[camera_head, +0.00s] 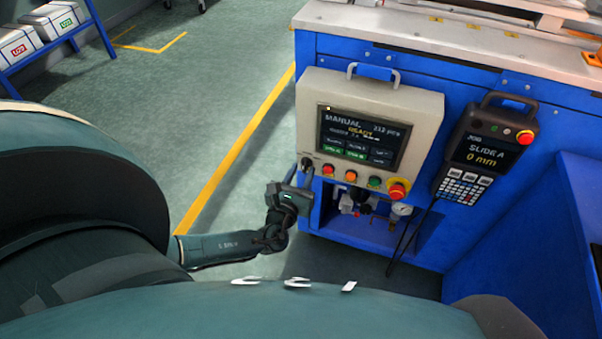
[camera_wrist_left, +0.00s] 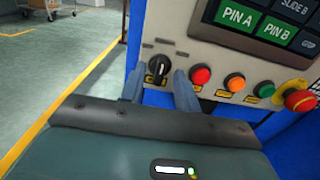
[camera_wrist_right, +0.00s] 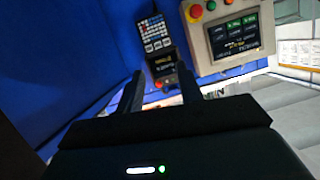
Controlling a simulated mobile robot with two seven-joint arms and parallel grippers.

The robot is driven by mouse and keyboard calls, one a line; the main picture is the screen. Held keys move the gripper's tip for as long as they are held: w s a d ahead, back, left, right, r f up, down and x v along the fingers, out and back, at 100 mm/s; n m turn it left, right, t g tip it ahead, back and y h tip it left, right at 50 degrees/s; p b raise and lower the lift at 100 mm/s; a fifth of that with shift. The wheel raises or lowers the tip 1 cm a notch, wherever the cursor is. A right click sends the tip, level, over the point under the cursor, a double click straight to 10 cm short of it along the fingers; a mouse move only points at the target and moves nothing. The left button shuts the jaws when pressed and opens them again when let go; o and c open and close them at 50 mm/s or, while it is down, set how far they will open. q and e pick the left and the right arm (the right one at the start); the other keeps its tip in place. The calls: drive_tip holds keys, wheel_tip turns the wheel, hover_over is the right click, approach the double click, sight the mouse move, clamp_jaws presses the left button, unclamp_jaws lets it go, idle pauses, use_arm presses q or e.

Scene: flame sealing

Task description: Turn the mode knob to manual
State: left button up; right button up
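The black mode knob (camera_wrist_left: 158,68) sits at the lower left of the control panel (camera_head: 428,108), left of the red button. Its pointer stands about upright, leaning slightly in the left wrist view. My left gripper (camera_wrist_left: 160,82) is open, one finger on each side of the knob, with gaps visible between fingers and knob. In the head view the left gripper (camera_head: 306,178) is just below the panel's lower left corner and partly covers the knob area. The panel screen (camera_head: 360,138) reads MANUAL and READY. My right gripper (camera_wrist_right: 161,80) is open and empty.
Red (camera_wrist_left: 200,75), orange (camera_wrist_left: 235,82) and green buttons and a red emergency stop (camera_head: 398,190) line the panel's lower edge, right of the knob. A jog pendant (camera_head: 480,150) hangs to the right. Open floor lies left of the blue machine.

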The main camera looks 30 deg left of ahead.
use_arm(q)
drive_tip(key=v, duration=1.3)
drive_tip(key=shift+p, duration=0.35)
use_arm(e)
drive_tip(key=shift+w+a+f, duration=0.15)
drive_tip(key=shift+w+a, duration=0.05)
use_arm(q)
drive_tip(key=shift+a, duration=0.1)
use_arm(e)
drive_tip(key=shift+s+f, duration=0.1)
drive_tip(key=shift+s, duration=0.05)
